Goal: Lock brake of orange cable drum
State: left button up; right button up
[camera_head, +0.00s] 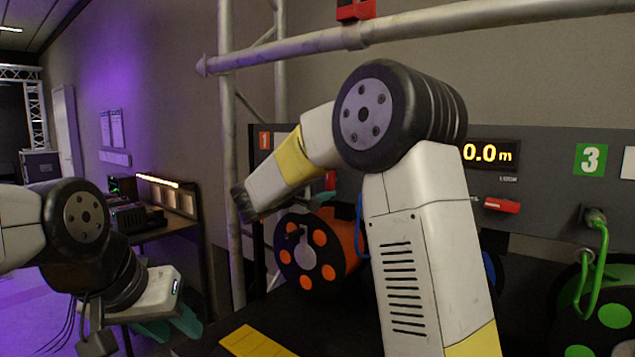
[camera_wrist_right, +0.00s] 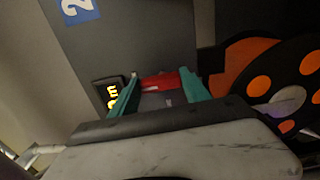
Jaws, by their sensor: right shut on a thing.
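The orange cable drum (camera_head: 318,252), with a black flange and orange round spots, stands below the panel section marked 1; it also shows at the right of the right wrist view (camera_wrist_right: 255,62). A red brake lever (camera_wrist_right: 160,81) on the panel beside it lies between the teal fingers of my right gripper (camera_wrist_right: 157,90), which is shut on it. In the head view my right forearm hides much of this area; only a bit of red (camera_head: 330,180) and teal shows above the drum. My left gripper (camera_head: 170,328) is empty, its fingers apart, at the lower left.
The dark panel (camera_head: 545,165) carries a 0.0 m display (camera_head: 487,153) and another red lever (camera_head: 503,205). A green drum (camera_head: 605,315) with a green cable (camera_head: 603,260) stands at the right. Metal truss tubes (camera_head: 232,150) rise behind. A desk with equipment (camera_head: 150,215) is at the left.

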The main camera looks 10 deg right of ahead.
jog(key=shift+f+m, duration=0.1)
jog(key=shift+m, duration=0.2)
jog(key=o, duration=1.4)
jog(key=shift+a, duration=0.1)
jog(key=v, duration=0.7)
jog(key=shift+s+a, duration=0.25)
jog(key=shift+s, duration=0.1)
